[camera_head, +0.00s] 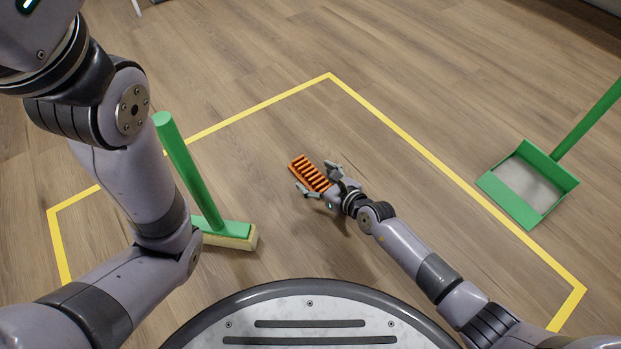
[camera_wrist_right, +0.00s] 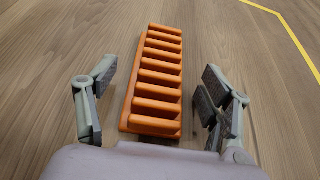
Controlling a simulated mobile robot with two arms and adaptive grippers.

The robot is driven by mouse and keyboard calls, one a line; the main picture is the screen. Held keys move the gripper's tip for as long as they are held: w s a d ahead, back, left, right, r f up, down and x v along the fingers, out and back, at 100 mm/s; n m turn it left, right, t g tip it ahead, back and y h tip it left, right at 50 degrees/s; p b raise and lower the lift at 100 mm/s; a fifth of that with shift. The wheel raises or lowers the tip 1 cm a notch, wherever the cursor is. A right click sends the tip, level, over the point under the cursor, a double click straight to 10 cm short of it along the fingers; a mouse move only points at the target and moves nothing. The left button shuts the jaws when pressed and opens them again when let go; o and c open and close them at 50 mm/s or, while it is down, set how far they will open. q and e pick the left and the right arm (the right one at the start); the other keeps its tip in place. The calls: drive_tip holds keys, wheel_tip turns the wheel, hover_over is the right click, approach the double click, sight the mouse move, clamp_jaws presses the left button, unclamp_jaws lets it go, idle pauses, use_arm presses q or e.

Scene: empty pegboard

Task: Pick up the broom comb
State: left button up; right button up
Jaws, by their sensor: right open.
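An orange comb-like piece with a row of ridges, the broom comb (camera_head: 307,172), lies on the wooden floor inside the yellow outline. My right gripper (camera_head: 316,180) is open, with one finger on each side of the comb's near part. In the right wrist view the comb (camera_wrist_right: 158,78) runs away from the palm between the open fingers of the right gripper (camera_wrist_right: 155,100). Gaps show between the comb and both fingers. My left arm crosses the left of the head view, and its gripper is not seen.
A green broom (camera_head: 187,165) stands at the left, its head (camera_head: 226,234) on the floor near my left arm. A green dustpan (camera_head: 528,184) with a long handle sits at the right, outside the yellow floor line (camera_head: 430,157). The floor beyond the comb is clear.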

drive_tip(key=shift+c, duration=0.2)
drive_tip(key=c, duration=1.5)
drive_tip(key=shift+r, duration=0.1)
drive_tip(key=shift+c, duration=0.4)
